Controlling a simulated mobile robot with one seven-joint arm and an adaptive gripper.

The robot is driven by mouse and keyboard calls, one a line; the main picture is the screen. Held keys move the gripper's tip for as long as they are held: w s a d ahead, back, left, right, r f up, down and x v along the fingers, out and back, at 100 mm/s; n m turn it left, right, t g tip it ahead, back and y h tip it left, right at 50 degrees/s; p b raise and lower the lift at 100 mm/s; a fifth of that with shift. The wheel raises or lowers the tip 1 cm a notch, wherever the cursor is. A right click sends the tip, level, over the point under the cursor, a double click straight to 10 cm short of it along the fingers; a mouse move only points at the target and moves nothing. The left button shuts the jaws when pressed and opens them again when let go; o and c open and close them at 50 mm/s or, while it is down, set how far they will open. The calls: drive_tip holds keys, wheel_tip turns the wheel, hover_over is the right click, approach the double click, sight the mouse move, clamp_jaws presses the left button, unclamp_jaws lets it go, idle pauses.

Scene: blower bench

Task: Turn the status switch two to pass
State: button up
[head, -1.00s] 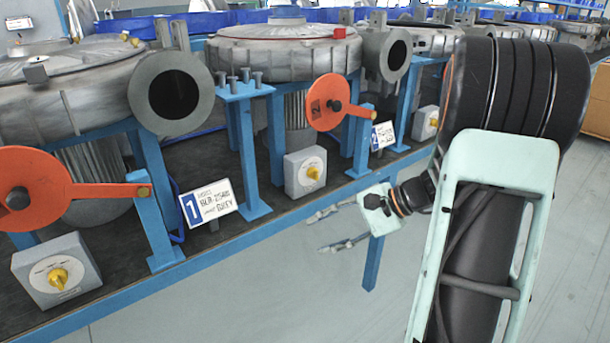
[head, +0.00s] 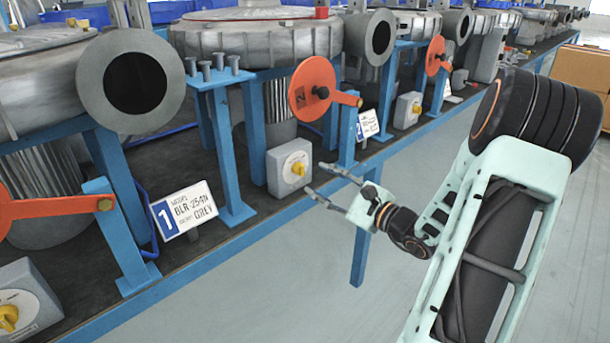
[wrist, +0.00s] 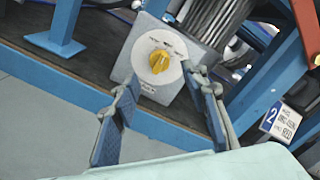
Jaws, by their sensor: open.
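Status switch two is a grey box (head: 289,167) with a white round dial and a yellow knob (head: 297,168). It stands on the bench just left of the number 2 plate (head: 367,125). In the wrist view the knob (wrist: 159,61) is in plain sight at the middle of the dial. The dial's lettering is too small to read, so I cannot tell the knob's setting. My gripper (head: 315,178) is open and empty in front of the box. In the wrist view its fingers (wrist: 161,74) flank the knob in the picture, apparently short of it.
An orange lever disc (head: 312,89) with an arm hangs above and right of the box. A blue post stand (head: 225,76) stands to its left. The blue bench edge (head: 250,234) runs below. The number 1 plate (head: 181,211) is farther left. The floor in front is clear.

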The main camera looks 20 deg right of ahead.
sight(300, 170)
drive_tip(key=x, duration=0.6)
drive_tip(key=shift+b, duration=0.4)
drive_tip(key=shift+c, duration=0.7)
clamp_jaws()
